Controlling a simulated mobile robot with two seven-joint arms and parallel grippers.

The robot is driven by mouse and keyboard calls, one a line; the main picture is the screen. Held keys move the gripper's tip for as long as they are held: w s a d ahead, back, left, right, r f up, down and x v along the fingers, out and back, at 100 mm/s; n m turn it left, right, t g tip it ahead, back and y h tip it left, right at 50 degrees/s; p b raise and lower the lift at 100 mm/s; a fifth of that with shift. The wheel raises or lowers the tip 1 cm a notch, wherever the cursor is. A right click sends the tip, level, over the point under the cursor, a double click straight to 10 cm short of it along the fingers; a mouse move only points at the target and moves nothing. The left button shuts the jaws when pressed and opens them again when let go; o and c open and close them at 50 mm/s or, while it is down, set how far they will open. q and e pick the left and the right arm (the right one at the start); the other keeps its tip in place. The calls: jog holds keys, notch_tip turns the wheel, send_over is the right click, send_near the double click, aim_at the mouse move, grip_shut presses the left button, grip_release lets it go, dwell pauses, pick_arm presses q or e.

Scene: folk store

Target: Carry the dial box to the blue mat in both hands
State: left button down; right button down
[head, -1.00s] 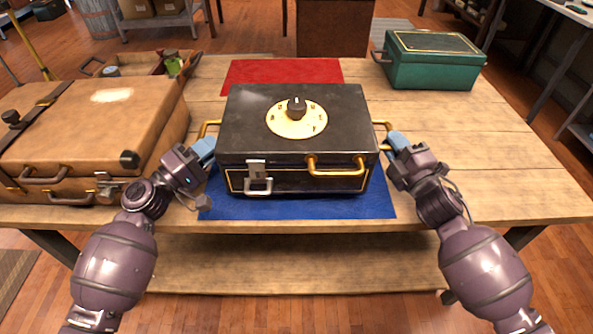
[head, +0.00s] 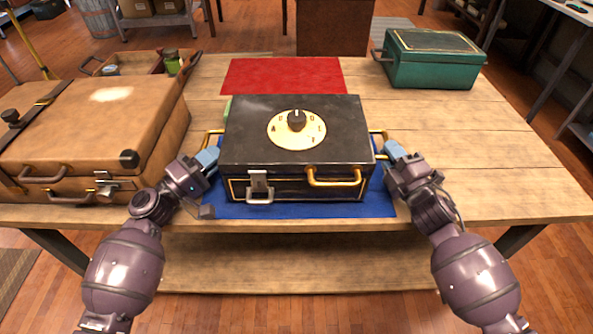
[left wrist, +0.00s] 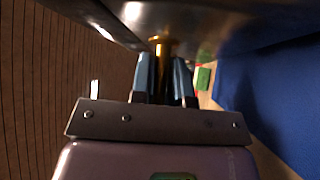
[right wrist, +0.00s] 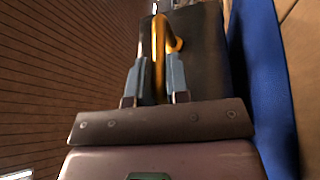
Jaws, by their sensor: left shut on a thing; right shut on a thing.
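The dial box (head: 240,140) is black with gold trim, a cream dial and a black knob on its lid, and a latch and brass handle in front. It looks level over the blue mat (head: 384,205), whose edges show around it; I cannot tell whether its underside touches the mat. My left gripper (head: 209,156) is shut on the brass handle at the box's left side, also seen in the left wrist view (left wrist: 162,72). My right gripper (head: 389,150) is shut on the right side handle (right wrist: 158,50). The mat's middle is hidden under the box.
A brown suitcase (head: 85,130) stands close to my left gripper. A red mat (head: 285,75) lies behind the box. A green box (head: 435,68) stands at the back right. A small green thing shows partly behind the dial box. The table's right side (head: 500,165) is clear.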

pick_arm(q)
jog(key=shift+f, duration=0.5)
pick_arm(e)
jog(key=shift+f, duration=0.35)
pick_arm(q)
jog(key=c, duration=1.5)
grip_release()
jog(key=shift+f, duration=0.1)
pick_arm(e)
jog(key=c, duration=1.4)
grip_release()
jog(key=shift+f, duration=0.1)
jog(key=shift+c, duration=0.2)
pick_arm(q)
jog(key=o, duration=0.4)
pick_arm(e)
jog(key=o, duration=0.3)
jog(key=shift+o, duration=0.2)
jog(key=shift+f, duration=0.1)
pick_arm(q)
jog(key=o, duration=0.8)
